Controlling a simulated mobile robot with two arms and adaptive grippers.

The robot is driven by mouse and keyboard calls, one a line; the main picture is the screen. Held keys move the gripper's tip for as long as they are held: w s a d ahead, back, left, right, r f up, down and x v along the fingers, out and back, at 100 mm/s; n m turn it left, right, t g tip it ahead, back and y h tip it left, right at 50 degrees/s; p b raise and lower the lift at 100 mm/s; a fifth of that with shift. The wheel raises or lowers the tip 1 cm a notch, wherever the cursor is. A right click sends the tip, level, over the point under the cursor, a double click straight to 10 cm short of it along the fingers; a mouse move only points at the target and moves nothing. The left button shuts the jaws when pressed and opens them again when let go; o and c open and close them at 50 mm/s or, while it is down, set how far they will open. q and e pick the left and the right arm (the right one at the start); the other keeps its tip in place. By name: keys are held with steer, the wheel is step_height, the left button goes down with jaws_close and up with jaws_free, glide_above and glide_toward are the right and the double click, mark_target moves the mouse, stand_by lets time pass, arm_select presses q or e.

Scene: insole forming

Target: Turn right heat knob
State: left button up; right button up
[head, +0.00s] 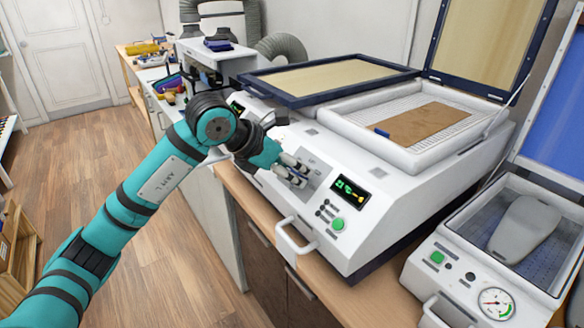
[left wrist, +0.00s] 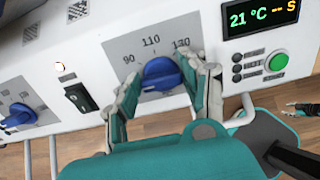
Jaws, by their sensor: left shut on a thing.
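The right heat knob (left wrist: 160,74) is blue and sits on a grey dial plate marked 90, 110 and 130 in the left wrist view. My left gripper (left wrist: 164,88) is shut on it, with one finger on each side. In the head view my left gripper (head: 298,172) reaches the front panel of the white forming machine and hides the knob. Beside it, the display (left wrist: 261,16) reads 21 °C. A small gripper-like part, probably my right gripper (left wrist: 304,109), shows at the right edge of the wrist view; its fingers are too small to read.
Another blue knob (left wrist: 18,115) and a black switch (left wrist: 79,97) lie left of the dial. A green button (left wrist: 278,61) is under the display. A white handle (head: 292,236) juts from the machine's front. A second machine with a gauge (head: 496,303) stands at right.

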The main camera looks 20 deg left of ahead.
arm_select(q)
steer(key=shift+f+m+b, duration=0.1)
steer(key=shift+m+b, duration=0.6)
steer(key=shift+b, duration=0.05)
steer(key=shift+m+b, duration=1.05)
steer(key=shift+m, duration=0.05)
steer(key=m+b, duration=0.2)
steer(key=m, duration=0.2)
steer(key=shift+s+d, duration=0.1)
steer(key=shift+s, duration=0.05)
steer(key=shift+m+b, duration=0.5)
steer(key=shift+m, duration=0.1)
steer(key=o, duration=1.2)
